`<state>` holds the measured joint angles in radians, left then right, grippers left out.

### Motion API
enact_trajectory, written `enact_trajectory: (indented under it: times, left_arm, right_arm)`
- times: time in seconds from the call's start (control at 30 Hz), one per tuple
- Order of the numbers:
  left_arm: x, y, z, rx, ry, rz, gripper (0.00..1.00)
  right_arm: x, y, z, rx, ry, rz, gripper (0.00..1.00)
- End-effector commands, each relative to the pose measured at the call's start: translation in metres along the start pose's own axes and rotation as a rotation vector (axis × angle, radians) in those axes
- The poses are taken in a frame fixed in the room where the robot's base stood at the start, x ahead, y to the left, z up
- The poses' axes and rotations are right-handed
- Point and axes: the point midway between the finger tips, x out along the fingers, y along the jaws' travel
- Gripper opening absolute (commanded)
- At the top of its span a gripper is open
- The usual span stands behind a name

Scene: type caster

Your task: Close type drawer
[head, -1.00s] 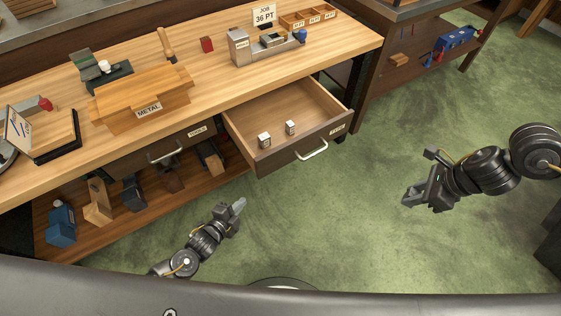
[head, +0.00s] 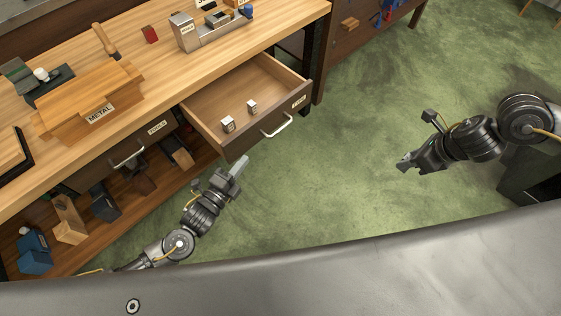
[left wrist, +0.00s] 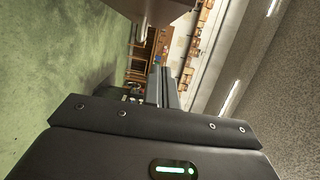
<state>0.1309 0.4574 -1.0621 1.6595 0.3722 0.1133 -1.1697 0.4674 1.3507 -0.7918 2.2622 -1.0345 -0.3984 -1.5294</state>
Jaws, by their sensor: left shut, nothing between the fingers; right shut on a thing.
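The type drawer (head: 240,143) is pulled open under the bench's right end, with a pale bar handle (head: 277,127) and a label on its front. Two small metal type blocks, one at the left (head: 228,124) and one at the right (head: 252,106), stand inside near the front. My left gripper (head: 240,166) is shut and empty, just in front of and below the drawer front, apart from the handle. Its dark fingers show in the left wrist view (left wrist: 162,88). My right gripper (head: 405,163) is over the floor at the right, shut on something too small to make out.
A shut drawer (head: 120,160) is at the left. Several tools sit on the lower shelf. Green floor is clear on the right.

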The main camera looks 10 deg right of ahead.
Motion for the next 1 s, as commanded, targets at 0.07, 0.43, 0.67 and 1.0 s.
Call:
enact_trajectory:
  times: [0.07, 0.43, 0.67, 1.0]
  left_arm:
    - [0.019, -0.002, 0.0, 0.0, -0.001, -0.003, 0.0]
    - [0.059, -0.001, 0.025, 0.001, -0.001, 0.001, 0.0]
    - [0.062, 0.0, 0.038, -0.001, -0.001, 0.001, 0.0]
    - [0.06, 0.0, 0.042, -0.001, -0.001, 0.001, 0.0]
  right_arm:
    - [-0.002, 0.0, 0.002, -0.001, -0.002, 0.0, 0.07]
    - [-0.007, 0.0, 0.003, -0.001, -0.001, 0.0, 0.07]
    - [-0.008, 0.0, 0.004, -0.001, -0.001, 0.0, 0.07]
    - [-0.007, 0.002, 0.006, -0.002, -0.003, 0.0, 0.07]
